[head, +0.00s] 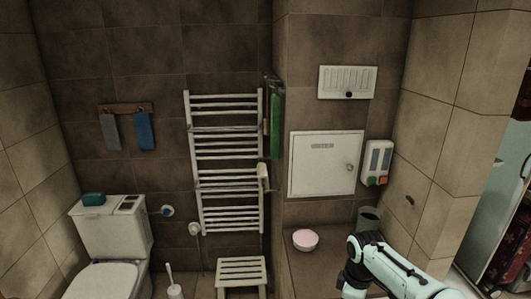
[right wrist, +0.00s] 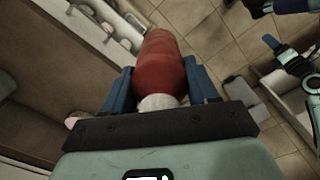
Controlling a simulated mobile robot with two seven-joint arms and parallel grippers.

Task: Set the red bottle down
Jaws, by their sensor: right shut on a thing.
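In the right wrist view the red bottle (right wrist: 160,58) lies between the two blue fingers of my right gripper (right wrist: 159,72). The fingers are shut on its sides, and a pale end of the bottle faces the palm. Floor tiles show well behind the bottle, and I see no surface touching it. In the head view my right arm comes in at the lower right; its gripper and the bottle are hidden or out of frame.
A brown ledge (head: 335,265) holds a pink-topped white bowl (head: 305,239) and a grey-green container (head: 369,219). A white stool (head: 241,272) and toilet (head: 110,275) stand to the left. A towel rack (head: 226,165) is on the wall. The ledge around the bowl looks clear.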

